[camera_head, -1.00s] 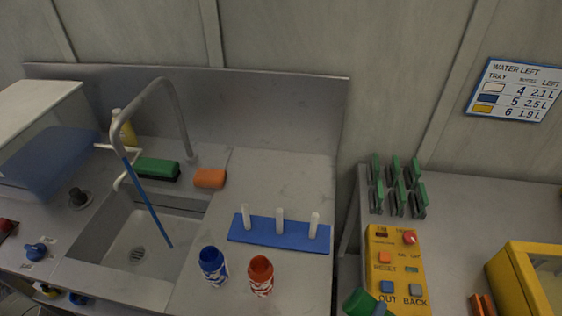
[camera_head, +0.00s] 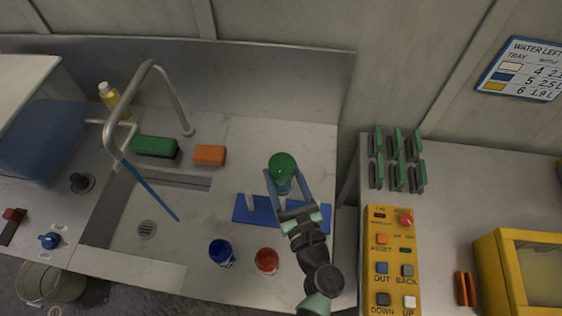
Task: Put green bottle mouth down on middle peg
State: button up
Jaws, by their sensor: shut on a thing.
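The green bottle (camera_head: 283,165) is held by my gripper (camera_head: 284,184), shut on it, above the blue peg rack. Its rounded green end faces the camera; its mouth is hidden. The blue rack (camera_head: 243,213) lies on the steel counter. Its left white peg (camera_head: 250,201) shows bare. The middle peg is hidden or nearly so behind my gripper and the bottle, and the right peg is mostly covered too. I cannot tell whether the bottle touches a peg.
A blue bottle (camera_head: 221,252) and a red bottle (camera_head: 267,261) stand in front of the rack. The sink with its tall faucet (camera_head: 171,88) is at left. An orange sponge (camera_head: 209,155) lies behind. A yellow button panel (camera_head: 391,262) and green clips (camera_head: 397,158) are at right.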

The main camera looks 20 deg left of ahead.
aim_at(283, 206)
jog(key=shift+s+d+f+b, duration=0.2)
jog(key=shift+f+b, duration=0.4)
jog(key=shift+f, duration=0.05)
notch_tip(283, 206, down, 12)
jog(key=b, duration=1.1)
jog(key=shift+f+b, duration=0.2)
jog(key=shift+b, duration=0.1)
jog(key=shift+f+b, duration=0.55)
jog(key=shift+f, duration=0.1)
jog(key=o, duration=1.3)
jog(key=b+v, duration=0.1)
jog(key=v, duration=1.2)
jog(key=shift+b, duration=0.3)
jog(key=shift+w+a, duration=0.1)
